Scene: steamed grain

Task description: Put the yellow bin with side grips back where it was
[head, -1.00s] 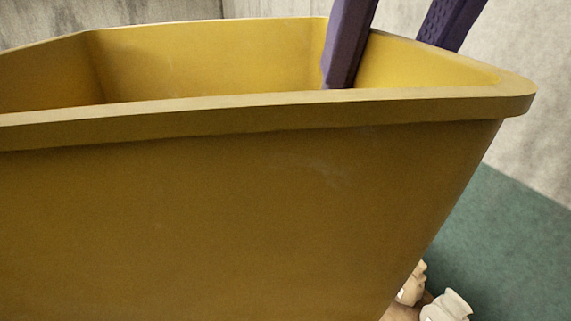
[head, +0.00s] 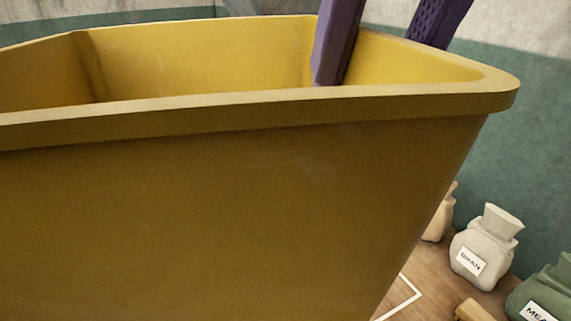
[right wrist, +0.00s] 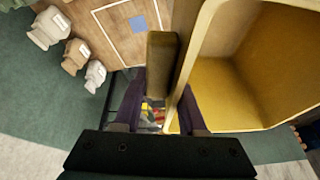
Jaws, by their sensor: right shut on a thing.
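The yellow bin (head: 230,200) fills most of the head view, held up close to my camera and hiding much of the table. Its inside looks empty as far as I see. My right gripper (head: 380,58), with purple fingers, is shut on the bin's right side, one finger inside the wall and one outside. In the right wrist view, the bin (right wrist: 245,85) is at the right, with its block-like side grip (right wrist: 162,60) by the fingers of my right gripper (right wrist: 158,105). My left gripper is not in view.
A wooden table (head: 432,275) with a white outline lies below right. On it stand a sack labelled BRAN (head: 482,248), a green sack (head: 545,295) and a tan sack (head: 438,222). The right wrist view shows a blue square (right wrist: 138,23) on the table.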

